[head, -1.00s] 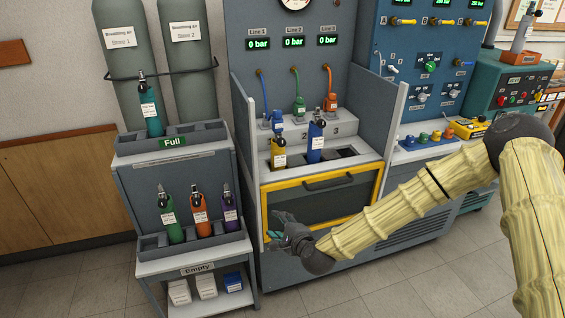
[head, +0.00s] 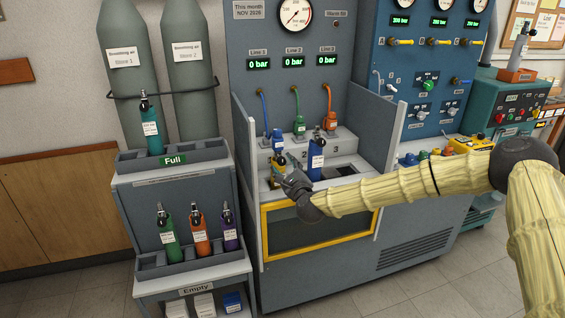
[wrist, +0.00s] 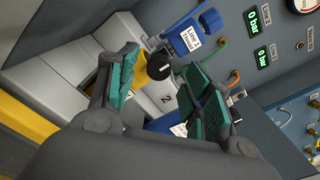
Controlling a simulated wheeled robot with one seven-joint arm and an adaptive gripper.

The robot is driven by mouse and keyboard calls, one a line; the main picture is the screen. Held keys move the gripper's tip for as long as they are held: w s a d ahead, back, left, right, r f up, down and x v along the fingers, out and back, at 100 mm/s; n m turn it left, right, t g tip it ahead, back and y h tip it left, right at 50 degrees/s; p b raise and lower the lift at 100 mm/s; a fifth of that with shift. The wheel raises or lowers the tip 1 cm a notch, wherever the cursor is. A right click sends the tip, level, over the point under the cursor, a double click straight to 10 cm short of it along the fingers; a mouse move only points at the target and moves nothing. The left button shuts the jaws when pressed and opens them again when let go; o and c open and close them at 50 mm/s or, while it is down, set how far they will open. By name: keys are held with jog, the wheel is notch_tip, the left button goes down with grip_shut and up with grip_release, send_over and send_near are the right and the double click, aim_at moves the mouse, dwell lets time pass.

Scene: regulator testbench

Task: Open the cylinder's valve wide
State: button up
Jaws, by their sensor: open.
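A yellow cylinder (head: 279,161) stands at the left in the test bench's well, partly hidden by my gripper. In the wrist view its yellow shoulder (wrist: 143,78) and round black valve knob (wrist: 159,67) show between my fingers. A blue cylinder (head: 316,164) with a dark valve stands to its right; only a bit of its blue body (wrist: 165,124) shows behind my right finger in the wrist view. My gripper (head: 286,168) is open at the yellow cylinder's top, its teal-padded fingers (wrist: 160,82) on either side of the knob. I cannot tell whether either finger touches it.
A blue Line 1 connector (wrist: 205,22) hangs close beyond the knob. Green (head: 299,125) and orange (head: 329,122) connectors are further right. Grey side panels (head: 245,165) flank the well. A rack (head: 172,180) of cylinders stands left. The Line displays (head: 293,62) read 0 bar.

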aim_at(282, 162)
jog(key=shift+x, duration=1.55)
jog(key=shift+c, duration=0.3)
jog(key=c, duration=1)
